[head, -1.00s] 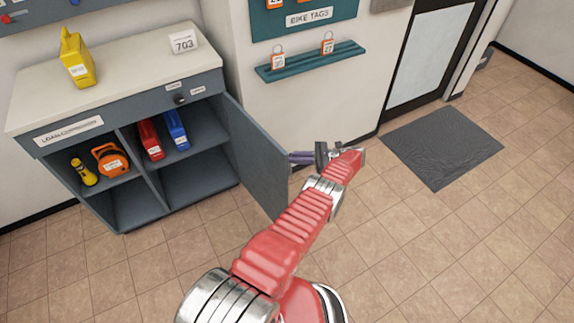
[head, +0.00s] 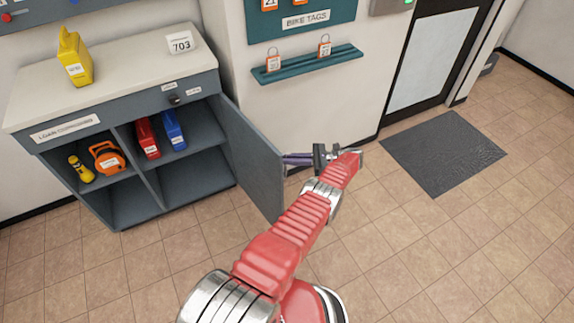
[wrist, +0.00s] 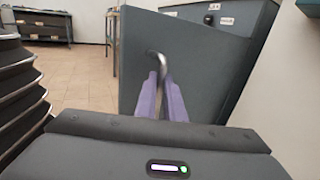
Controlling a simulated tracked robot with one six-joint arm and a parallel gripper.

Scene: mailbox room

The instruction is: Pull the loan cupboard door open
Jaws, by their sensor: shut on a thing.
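The loan cupboard (head: 58,130) stands at the left in the head view. Its grey door (head: 253,160) is swung wide open on its right side, and the shelves inside show. My gripper (head: 290,159) is at the outer face of the door, with its fingertips partly hidden behind the door's edge. In the wrist view, my gripper's purple fingers (wrist: 162,92) are shut on the curved metal door handle (wrist: 157,60). The door's outer face also shows in the wrist view (wrist: 200,75).
The shelves hold a yellow torch (head: 80,168), an orange case (head: 106,157), a red case (head: 147,138) and a blue case (head: 174,130). A teal tag rack (head: 308,64) is on the wall. Floor is clear around the dark mat (head: 443,150).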

